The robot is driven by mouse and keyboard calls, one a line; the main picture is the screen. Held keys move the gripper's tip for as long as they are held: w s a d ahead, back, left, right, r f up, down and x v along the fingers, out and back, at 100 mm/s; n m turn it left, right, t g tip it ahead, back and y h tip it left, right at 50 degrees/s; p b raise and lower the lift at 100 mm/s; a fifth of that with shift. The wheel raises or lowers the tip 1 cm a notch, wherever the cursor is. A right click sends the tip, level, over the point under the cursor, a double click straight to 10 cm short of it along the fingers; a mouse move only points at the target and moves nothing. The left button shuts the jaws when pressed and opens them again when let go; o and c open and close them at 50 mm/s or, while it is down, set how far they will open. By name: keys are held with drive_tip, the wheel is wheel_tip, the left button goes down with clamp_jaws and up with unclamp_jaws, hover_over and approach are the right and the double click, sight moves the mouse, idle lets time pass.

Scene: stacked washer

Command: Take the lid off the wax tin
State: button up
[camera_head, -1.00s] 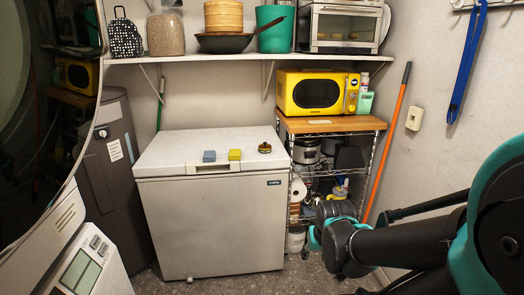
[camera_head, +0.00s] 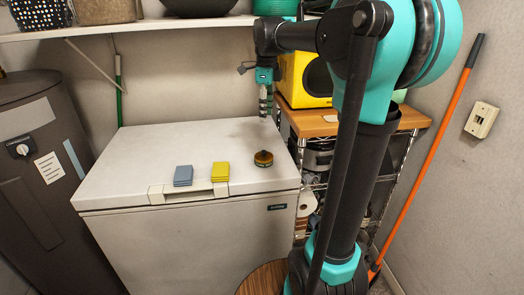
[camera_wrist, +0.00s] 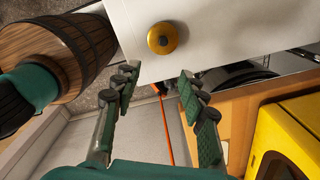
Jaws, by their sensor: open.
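The wax tin (camera_head: 263,158) is a small round tin with a dark side and a yellowish top. It sits upright on the white chest freezer lid, right of the yellow sponge-like block. In the wrist view the tin (camera_wrist: 162,38) shows from above as a gold disc with a darker centre; its lid appears to be on. My gripper (camera_head: 264,112) hangs over the back right part of the freezer, behind and above the tin. Its two fingers (camera_wrist: 157,83) are spread and empty, with the tin beyond the fingertips.
A yellow block (camera_head: 220,172) and a grey-blue block (camera_head: 183,176) lie left of the tin. The yellow microwave (camera_head: 305,80) on its wooden-topped rack (camera_head: 410,118) is close to my gripper's right. A shelf (camera_head: 150,27) runs above. The freezer's left top is clear.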

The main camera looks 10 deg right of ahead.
drive_tip(key=w+r+m, duration=0.1)
drive_tip(key=w+r, duration=0.1)
hover_over(264, 153)
drive_tip(key=w, duration=0.1)
drive_tip(key=shift+m, duration=0.3)
drive_tip(key=f, duration=1.2)
drive_tip(key=shift+w+d, duration=0.15)
drive_tip(key=shift+w, duration=0.05)
drive_tip(key=shift+s+f, duration=0.1)
drive_tip(key=shift+f, duration=2.75)
clamp_jaws()
drive_tip(key=shift+r, duration=0.1)
